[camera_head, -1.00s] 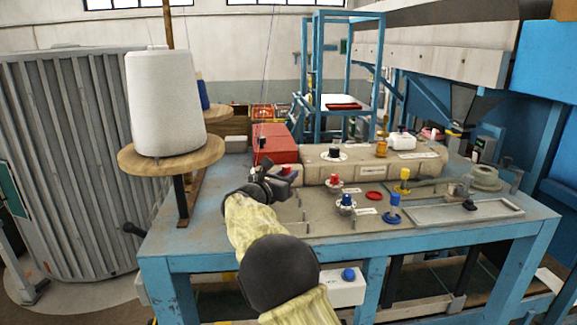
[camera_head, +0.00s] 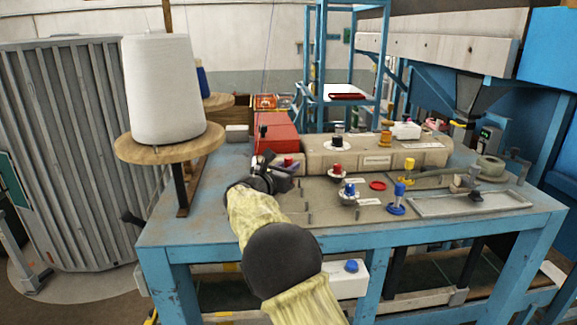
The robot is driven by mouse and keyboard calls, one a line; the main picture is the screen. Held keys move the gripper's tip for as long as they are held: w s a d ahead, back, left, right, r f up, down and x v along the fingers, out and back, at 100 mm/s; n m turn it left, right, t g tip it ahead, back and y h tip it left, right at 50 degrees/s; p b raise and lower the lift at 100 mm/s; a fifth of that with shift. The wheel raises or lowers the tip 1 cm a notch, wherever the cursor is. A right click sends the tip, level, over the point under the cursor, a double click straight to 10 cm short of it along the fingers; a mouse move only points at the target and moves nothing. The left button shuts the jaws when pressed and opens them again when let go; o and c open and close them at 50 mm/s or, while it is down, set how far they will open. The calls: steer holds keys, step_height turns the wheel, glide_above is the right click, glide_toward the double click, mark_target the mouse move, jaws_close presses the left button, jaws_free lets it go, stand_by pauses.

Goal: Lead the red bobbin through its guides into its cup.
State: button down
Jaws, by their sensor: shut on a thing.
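My gripper (camera_head: 280,168) is over the left part of the bench, shut on a small red piece that I take to be the red bobbin (camera_head: 288,162). Most of it is hidden by the dark jaws. Small thin posts, perhaps guides (camera_head: 310,217), stand to the right of my wrist, too small to make out clearly.
A blue-topped piece (camera_head: 349,189), yellow-topped pieces (camera_head: 408,172) and a shallow metal tray (camera_head: 470,204) are to the right. A large white thread cone (camera_head: 163,90) stands at left.

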steer(key=shift+d+f+b, duration=0.1)
steer(key=shift+f+b, duration=0.5)
steer(key=shift+f, duration=0.5)
steer(key=shift+w+d+r+b, duration=0.1)
steer(key=shift+w+d+b, duration=0.25)
steer(key=shift+d, duration=0.8)
steer(key=shift+w+d+b, duration=0.15)
steer(key=shift+d+b, duration=0.3)
steer(key=shift+d, duration=0.7)
steer(key=shift+w+d+r+b, duration=0.1)
steer(key=shift+w+d+b, duration=0.25)
steer(key=shift+d, duration=0.8)
steer(key=shift+s+r+p, duration=0.15)
steer(key=shift+r+p, duration=1.05)
steer(key=shift+r, duration=0.55)
steer(key=shift+a+f, duration=0.1)
steer(key=shift+a, duration=0.05)
